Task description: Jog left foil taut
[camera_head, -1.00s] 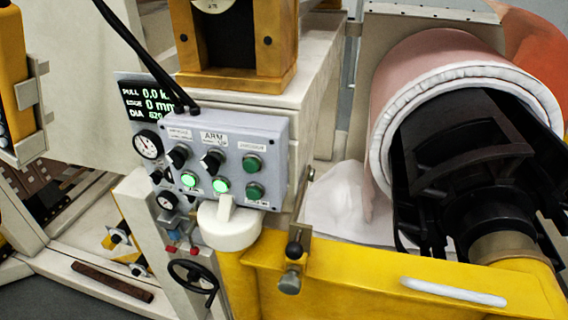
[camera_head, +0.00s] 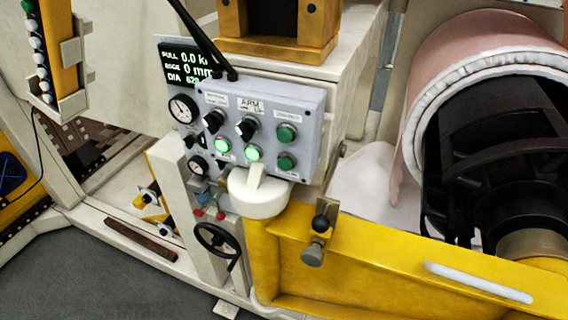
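The copper-coloured foil roll (camera_head: 470,60) with a white layered edge sits on a black mandrel (camera_head: 505,160) at the right. A pale loose sheet (camera_head: 375,190) hangs below the roll's left side. The grey control box (camera_head: 262,125) is at the centre, with two lit green buttons, two darker green buttons and black selector knobs, one group labelled ARM. The display (camera_head: 186,64) beside it reads PULL 0.0, EDGE 0 mm and DIA with a number that looks like 620. Neither of my grippers is in view.
A yellow beam (camera_head: 400,265) with a white handle bar (camera_head: 478,283) crosses the lower right. A brown bar (camera_head: 142,240) lies on the frame at the left. Grey floor (camera_head: 70,280) shows at lower left.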

